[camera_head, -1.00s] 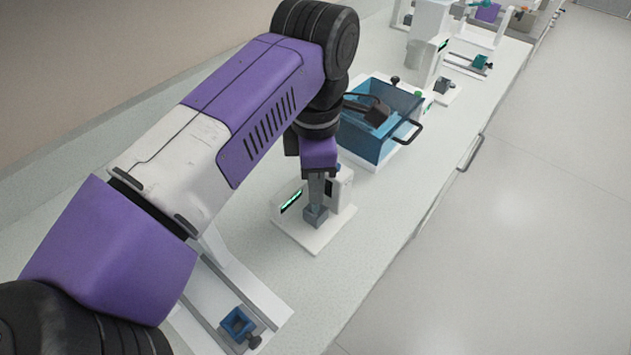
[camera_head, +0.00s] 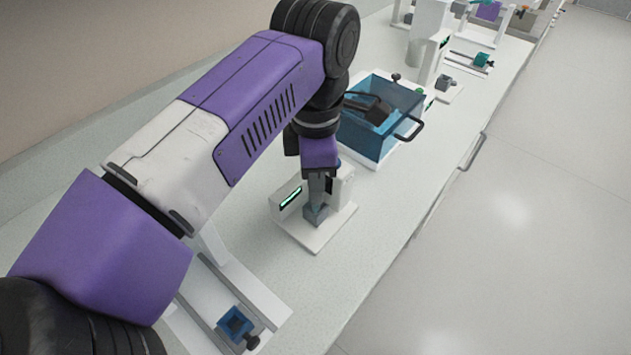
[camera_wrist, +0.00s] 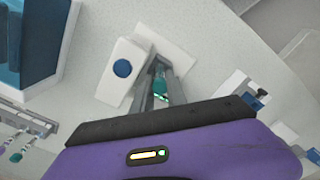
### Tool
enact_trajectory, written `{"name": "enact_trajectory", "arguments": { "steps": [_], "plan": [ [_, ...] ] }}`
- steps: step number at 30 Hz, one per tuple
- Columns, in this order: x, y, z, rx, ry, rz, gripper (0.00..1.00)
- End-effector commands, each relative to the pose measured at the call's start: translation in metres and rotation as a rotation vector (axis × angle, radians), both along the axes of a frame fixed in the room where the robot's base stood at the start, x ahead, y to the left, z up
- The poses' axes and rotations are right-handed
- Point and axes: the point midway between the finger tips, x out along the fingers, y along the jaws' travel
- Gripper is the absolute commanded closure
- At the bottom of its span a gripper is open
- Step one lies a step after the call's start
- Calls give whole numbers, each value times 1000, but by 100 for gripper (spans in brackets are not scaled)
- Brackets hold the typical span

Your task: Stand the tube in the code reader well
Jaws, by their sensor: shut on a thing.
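The code reader is a white unit with a flat base plate (camera_head: 325,236), a lit green display (camera_head: 291,197) and a small grey well block (camera_head: 316,215). In the wrist view its white housing (camera_wrist: 118,85) carries a round blue button (camera_wrist: 122,68). My gripper (camera_head: 317,198) points down directly over the well, its fingertips close to or at the block's top. In the wrist view the gripper (camera_wrist: 160,72) is shut with a narrow gap between its fingers. The tube is almost wholly hidden between the fingers, and I cannot tell how deep it sits in the well.
A clear blue box (camera_head: 380,118) with a black handle stands just beyond the reader. A white rail fixture with a blue clamp block (camera_head: 235,323) lies nearer. More fixtures stand farther along the bench. The bench's right front strip (camera_head: 395,205) is clear.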

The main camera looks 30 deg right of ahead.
Motion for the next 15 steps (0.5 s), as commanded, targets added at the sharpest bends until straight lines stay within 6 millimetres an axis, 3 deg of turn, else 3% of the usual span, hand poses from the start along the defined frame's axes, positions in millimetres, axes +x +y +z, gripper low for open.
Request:
{"name": "enact_trajectory", "arguments": {
  "steps": [14,15],
  "plan": [
    [0,0,-4,0,-1,0,100],
    [0,0,-4,0,-1,0,74]
  ]
}}
